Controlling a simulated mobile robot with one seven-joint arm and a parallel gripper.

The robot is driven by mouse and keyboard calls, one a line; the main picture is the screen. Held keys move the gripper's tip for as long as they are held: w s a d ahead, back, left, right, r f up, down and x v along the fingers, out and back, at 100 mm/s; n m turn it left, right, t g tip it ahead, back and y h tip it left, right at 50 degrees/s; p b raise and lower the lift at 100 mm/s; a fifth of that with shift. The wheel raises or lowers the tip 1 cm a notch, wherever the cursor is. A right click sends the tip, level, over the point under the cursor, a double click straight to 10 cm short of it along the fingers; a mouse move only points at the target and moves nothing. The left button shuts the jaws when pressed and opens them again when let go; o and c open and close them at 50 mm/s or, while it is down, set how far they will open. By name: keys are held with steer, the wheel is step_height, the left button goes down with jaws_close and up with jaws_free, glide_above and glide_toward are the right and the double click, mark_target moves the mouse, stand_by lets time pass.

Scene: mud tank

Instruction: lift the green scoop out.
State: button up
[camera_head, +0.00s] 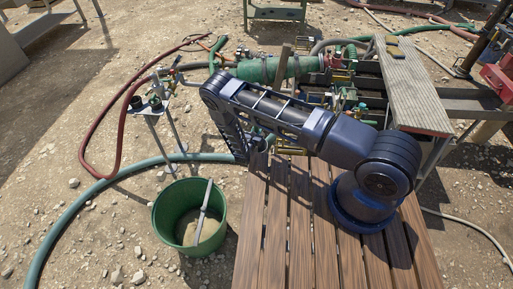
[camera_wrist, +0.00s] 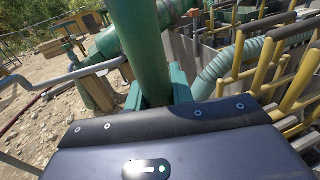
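In the wrist view, the thick green handle of the green scoop (camera_wrist: 140,42) runs up past the top edge. Its lower end sits between the two teal fingertips of my gripper (camera_wrist: 158,95), which press close on both sides. My gripper appears shut on it. The dark gripper body fills the bottom of that view and hides what lies below. In the head view, my arm reaches left over the slatted deck, and its end points down near the deck's far left corner. The scoop's lower end cannot be made out there.
A green bucket (camera_head: 163,215) with a pale stick (camera_head: 204,201) stands on the ground left of the wooden deck (camera_head: 290,238). Green pipework (camera_head: 272,69) and yellow-handled valves lie beyond my arm. A plank bench (camera_head: 415,95) stands at right. Hoses cross the gravel.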

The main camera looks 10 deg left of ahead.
jaws_close()
step_height(320, 180, up, 20)
stand_by(0.7)
